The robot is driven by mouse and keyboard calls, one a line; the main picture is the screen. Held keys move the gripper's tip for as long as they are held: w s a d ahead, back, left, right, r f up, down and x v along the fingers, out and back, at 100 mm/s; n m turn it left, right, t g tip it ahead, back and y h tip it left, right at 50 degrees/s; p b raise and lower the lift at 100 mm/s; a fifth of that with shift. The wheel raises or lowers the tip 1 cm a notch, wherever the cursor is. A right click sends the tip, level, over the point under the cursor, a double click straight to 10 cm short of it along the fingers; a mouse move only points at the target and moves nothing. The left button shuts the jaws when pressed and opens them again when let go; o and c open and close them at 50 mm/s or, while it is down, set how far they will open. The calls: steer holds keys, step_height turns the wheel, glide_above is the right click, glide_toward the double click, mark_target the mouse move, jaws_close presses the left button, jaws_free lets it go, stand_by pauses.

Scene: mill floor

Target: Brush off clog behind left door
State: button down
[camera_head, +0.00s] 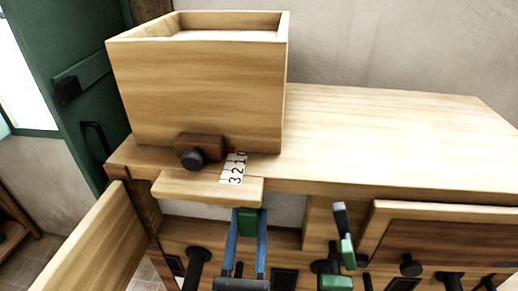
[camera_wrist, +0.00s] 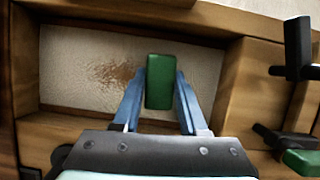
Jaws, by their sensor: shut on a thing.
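My gripper (camera_head: 247,226) is shut on a green brush (camera_head: 250,222), seen as a plain green block between the blue fingers. In the wrist view the brush (camera_wrist: 159,82) points into the open compartment; its bristles are hidden. A brown speckled clog (camera_wrist: 112,74) lies on the pale surface inside, just left of the brush and apart from it in the picture. I cannot tell how deep the brush is. The left door (camera_head: 90,245) is a wooden panel swung open to the left.
A wooden hopper (camera_head: 190,85) stands on the bench (camera_head: 400,120), with a numbered scale (camera_head: 234,168) and a jutting ledge (camera_head: 208,188) above my gripper. Green-and-black clamps (camera_head: 345,245) stick up to the right. The right door (camera_head: 440,235) is shut.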

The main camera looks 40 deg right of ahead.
steer(key=w+a+r+p, duration=0.1)
steer(key=w+a, duration=0.6)
steer(key=w, duration=0.2)
steer(key=s+d+p, duration=0.1)
steer(key=s+d, duration=0.7)
steer(key=s, duration=0.2)
steer(key=shift+s, duration=0.3)
stand_by(2.2)
steer(key=shift+s+a+p, duration=0.2)
steer(key=shift+s+a, duration=0.75)
steer(key=shift+a, duration=0.2)
steer(key=shift+s+a+p, duration=0.2)
steer(key=shift+s+a, duration=0.7)
steer(key=shift+a, duration=0.25)
steer(key=shift+a, duration=0.1)
steer(key=shift+s+a, duration=0.9)
steer(key=shift+a, duration=0.2)
